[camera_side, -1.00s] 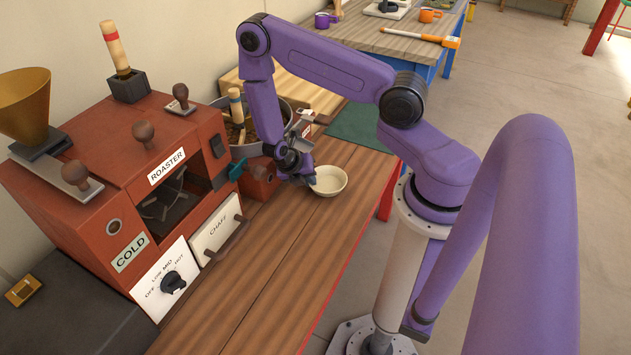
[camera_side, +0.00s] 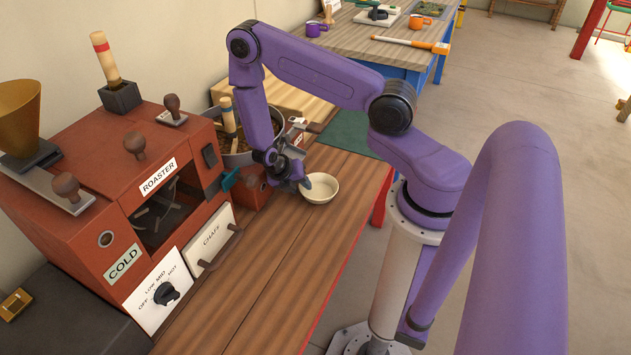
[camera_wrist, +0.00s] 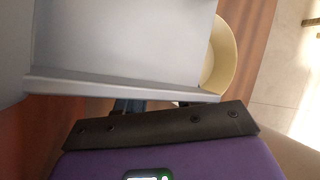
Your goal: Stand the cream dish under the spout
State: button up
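The cream dish (camera_side: 320,190) stands upright on the wooden bench, to the right of the round bean pan. It looks empty in the side view. My gripper (camera_side: 299,182) is low over the bench at the dish's left edge; whether it touches the rim I cannot tell. The fingertips are small and dark there, so open or shut does not show. In the wrist view, part of the dish (camera_wrist: 231,50) shows at upper right, behind a large grey surface (camera_wrist: 120,45) that hides the rest and my fingers. I cannot clearly make out the spout.
The red roaster (camera_side: 120,195) stands at left, with a chaff drawer (camera_side: 210,240) and a heat knob (camera_side: 166,294). The round pan (camera_side: 238,158) holds brown beans behind my gripper. A green mat (camera_side: 350,132) lies beyond the dish. The front of the bench is clear.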

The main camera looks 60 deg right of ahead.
jog(key=r, duration=0.3)
jog(key=shift+s+a+r, duration=0.1)
jog(key=shift+s+r, duration=0.15)
jog(key=shift+s, duration=0.1)
jog(key=s+a+r, duration=0.5)
jog(key=s+r, duration=0.4)
jog(key=s, duration=0.3)
jog(key=shift+s, duration=0.25)
jog(key=shift+r, duration=0.1)
dwell(0.3)
jog(key=w+a+r+m+t+y, duration=0.1)
jog(key=a+r+m+t+y, duration=0.15)
jog(key=a+r+m, duration=0.5)
jog(key=s+a+r+m+y, duration=0.3)
jog(key=s+a+r, duration=0.3)
jog(key=r, duration=0.4)
jog(key=shift+s+a+r+y, duration=0.2)
jog(key=shift+s+r+y, duration=0.15)
jog(key=shift+s, duration=0.1)
